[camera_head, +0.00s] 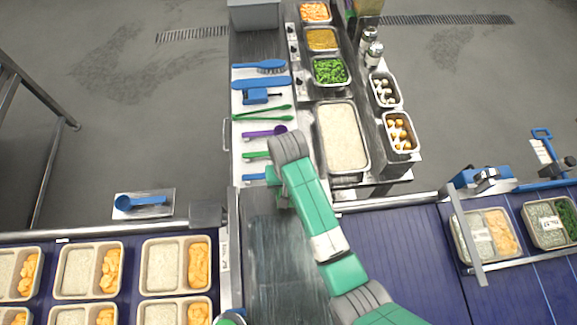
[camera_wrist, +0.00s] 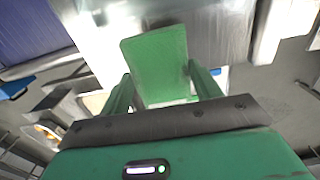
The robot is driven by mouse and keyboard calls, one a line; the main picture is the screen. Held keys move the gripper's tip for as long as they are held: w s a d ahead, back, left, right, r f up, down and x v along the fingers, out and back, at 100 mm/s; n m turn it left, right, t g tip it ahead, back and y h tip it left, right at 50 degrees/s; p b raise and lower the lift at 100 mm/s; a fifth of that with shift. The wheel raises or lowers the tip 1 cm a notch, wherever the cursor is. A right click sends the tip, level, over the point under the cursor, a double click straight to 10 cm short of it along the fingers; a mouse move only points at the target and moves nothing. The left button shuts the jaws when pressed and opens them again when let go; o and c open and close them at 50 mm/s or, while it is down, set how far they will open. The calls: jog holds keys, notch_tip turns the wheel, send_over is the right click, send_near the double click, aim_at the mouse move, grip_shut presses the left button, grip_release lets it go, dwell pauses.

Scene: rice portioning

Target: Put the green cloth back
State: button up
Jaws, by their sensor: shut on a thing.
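The green cloth (camera_wrist: 156,52) shows in the wrist view as a flat, slightly flared green piece between the two green fingers. My gripper (camera_wrist: 160,72) is shut on it, and it sticks out past the fingertips. A pale steel surface lies behind the cloth in that view.
A white board (camera_head: 239,105) holds blue, green and purple utensils. A rice pan (camera_head: 366,165) and several food pans stand to its right. Filled trays (camera_head: 146,290) line the left conveyor. Lidded trays (camera_head: 455,236) sit at right. The steel counter (camera_head: 262,225) looks clear beside my arm.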

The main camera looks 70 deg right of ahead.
jog(key=shift+f, duration=2.2)
jog(key=shift+f, duration=0.2)
jog(key=o, duration=1)
jog(key=shift+r, duration=0.15)
notch_tip(320, 180, up, 12)
jog(key=shift+r, duration=0.1)
